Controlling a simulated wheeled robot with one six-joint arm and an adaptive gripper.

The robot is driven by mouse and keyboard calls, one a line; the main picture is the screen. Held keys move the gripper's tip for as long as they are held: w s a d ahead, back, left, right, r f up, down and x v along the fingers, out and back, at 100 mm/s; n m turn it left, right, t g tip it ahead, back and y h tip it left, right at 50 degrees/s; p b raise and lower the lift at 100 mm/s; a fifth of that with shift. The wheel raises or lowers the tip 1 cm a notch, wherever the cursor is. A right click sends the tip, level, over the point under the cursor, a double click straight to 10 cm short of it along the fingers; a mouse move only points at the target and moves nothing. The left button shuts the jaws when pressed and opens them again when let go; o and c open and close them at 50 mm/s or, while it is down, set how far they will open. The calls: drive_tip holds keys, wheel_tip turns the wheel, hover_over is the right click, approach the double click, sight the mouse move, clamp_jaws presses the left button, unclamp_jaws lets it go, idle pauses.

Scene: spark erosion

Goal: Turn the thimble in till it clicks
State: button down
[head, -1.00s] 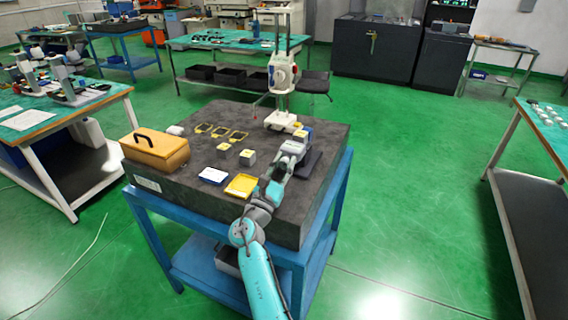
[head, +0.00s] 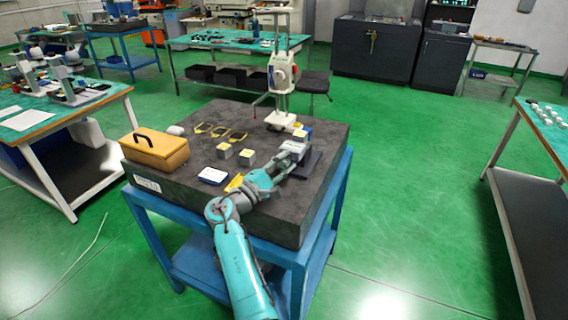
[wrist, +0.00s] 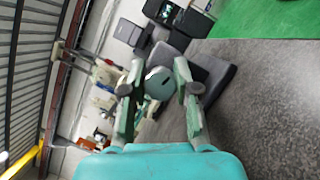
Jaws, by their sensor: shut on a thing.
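The thimble (wrist: 160,83) shows in the wrist view as a round grey-green end between my two fingers. My gripper (wrist: 158,88) is shut on it, with one finger on each side. In the head view my gripper (head: 283,164) reaches the pale instrument (head: 296,147) on a dark stand (head: 307,164) near the right edge of the granite plate. The thimble's scale and most of the instrument's frame are hidden behind my gripper or too small to read.
The granite plate (head: 255,208) also bears a wooden box (head: 155,150), small yellow-topped blocks (head: 247,158), a blue-and-white case (head: 212,176) and a tall measuring stand (head: 281,78). My arm partly covers a yellow tray (head: 235,183). Green floor is free on the right.

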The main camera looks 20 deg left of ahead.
drive_tip(key=m+g, duration=0.2)
drive_tip(key=m, duration=0.3)
drive_tip(key=m+g, duration=0.1)
drive_tip(key=m, duration=0.3)
drive_tip(key=shift+f+y, duration=0.1)
drive_tip(key=shift+y, duration=0.3)
drive_tip(key=m, duration=0.1)
drive_tip(key=m+g+y, duration=0.1)
drive_tip(key=m, duration=0.1)
drive_tip(key=shift+m+g+y, duration=0.3)
drive_tip(key=m+y, duration=0.2)
drive_tip(key=m, duration=0.1)
drive_tip(key=shift+g, duration=0.3)
drive_tip(key=m+y, duration=0.2)
drive_tip(key=m, duration=0.1)
drive_tip(key=shift+f, duration=0.1)
drive_tip(key=m+y, duration=0.2)
drive_tip(key=m, duration=0.1)
drive_tip(key=m+y, duration=0.2)
drive_tip(key=m, duration=0.1)
drive_tip(key=m+y, duration=0.1)
drive_tip(key=m, duration=0.1)
drive_tip(key=m+t+y, duration=0.1)
drive_tip(key=m, duration=0.1)
drive_tip(key=shift+a+t, duration=0.1)
drive_tip(key=shift+t, duration=0.2)
